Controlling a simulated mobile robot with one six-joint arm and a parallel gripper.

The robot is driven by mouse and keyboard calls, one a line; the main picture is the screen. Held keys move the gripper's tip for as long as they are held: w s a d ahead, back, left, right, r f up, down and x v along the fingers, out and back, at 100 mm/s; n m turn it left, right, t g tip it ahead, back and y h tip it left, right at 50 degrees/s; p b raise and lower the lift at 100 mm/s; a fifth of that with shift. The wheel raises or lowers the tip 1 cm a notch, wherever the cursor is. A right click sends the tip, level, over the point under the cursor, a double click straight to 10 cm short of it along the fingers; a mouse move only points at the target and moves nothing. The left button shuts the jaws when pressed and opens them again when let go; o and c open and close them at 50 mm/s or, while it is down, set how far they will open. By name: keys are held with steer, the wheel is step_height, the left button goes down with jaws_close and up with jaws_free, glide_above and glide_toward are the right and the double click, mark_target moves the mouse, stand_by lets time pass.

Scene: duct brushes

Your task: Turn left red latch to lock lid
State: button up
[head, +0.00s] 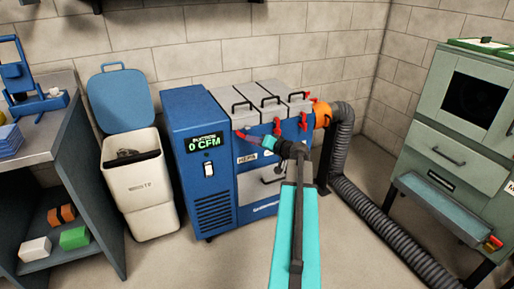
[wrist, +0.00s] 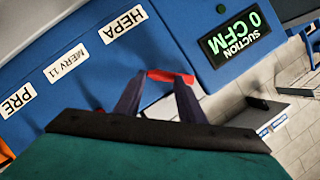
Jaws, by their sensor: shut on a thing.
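The blue suction unit (head: 205,115) stands against the wall, with three grey lids (head: 262,102) with black handles on top. The left red latch (head: 241,134) is at the front edge below the leftmost lid. My gripper (head: 250,138) reaches it from the right and is shut on it. In the wrist view the red latch (wrist: 170,76) lies across the tips of my two dark fingers, partly hidden by them. Two other red latches (head: 277,127) (head: 303,122) hang further right, below the other lids. The display (head: 205,142) reads 0 CFM.
An orange collar (head: 321,114) and ribbed grey hose (head: 385,220) run along the right side to the floor. A white bin (head: 138,185) with raised blue lid and a workbench (head: 40,140) stand left. A green-grey cabinet (head: 455,150) stands right.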

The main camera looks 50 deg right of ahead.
steer(key=m+t+b, duration=0.1)
steer(key=m, duration=0.1)
steer(key=d+f+m+t+y+b, duration=0.1)
steer(key=m+b, duration=0.1)
steer(key=m, duration=0.1)
steer(key=m+t+b, duration=0.1)
steer(key=m, duration=0.2)
steer(key=shift+s+d+f+t+y+b, duration=0.15)
steer(key=shift+s+d+t+y+b, duration=0.15)
steer(key=shift+s+y, duration=0.1)
stand_by(0.4)
steer(key=o, duration=0.9)
steer(key=shift+o, duration=0.8)
steer(key=shift+w+a, duration=0.1)
steer(key=shift+a, duration=0.1)
